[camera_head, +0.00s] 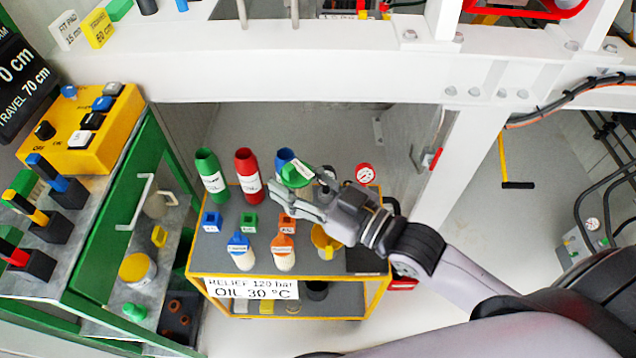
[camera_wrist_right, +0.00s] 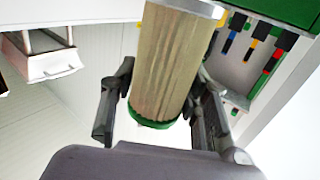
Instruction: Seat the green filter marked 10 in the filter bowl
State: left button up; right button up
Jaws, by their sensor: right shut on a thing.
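My right gripper (camera_head: 292,202) is over the cart and is shut on the green filter (camera_head: 295,176), whose green cap and white label show at its fingers. The label is too small to read. In the right wrist view the filter (camera_wrist_right: 168,65) has a pale pleated body and a green end ring, with a finger of the right gripper (camera_wrist_right: 165,85) on each side; it looks tilted. A blue-capped filter (camera_head: 241,252) and an orange-capped filter (camera_head: 283,253) stand on the cart. I cannot make out the filter bowl. My left gripper is not in view.
The yellow-framed cart (camera_head: 208,275) also holds green (camera_head: 211,178) and red (camera_head: 247,172) cylinders and small coloured blocks. A green bench (camera_head: 118,215) with a yellow control box (camera_head: 85,128) stands at left. A white beam (camera_head: 250,75) crosses behind. The floor at right is partly clear.

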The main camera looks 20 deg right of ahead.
jog(key=w+a+r+n+g+y, duration=0.2)
jog(key=w+a+n+g+y, duration=0.1)
jog(key=a+n+g+y, duration=0.2)
jog(key=shift+w+a+g, duration=0.2)
jog(key=shift+a+g, duration=0.4)
jog(key=shift+a, duration=0.45)
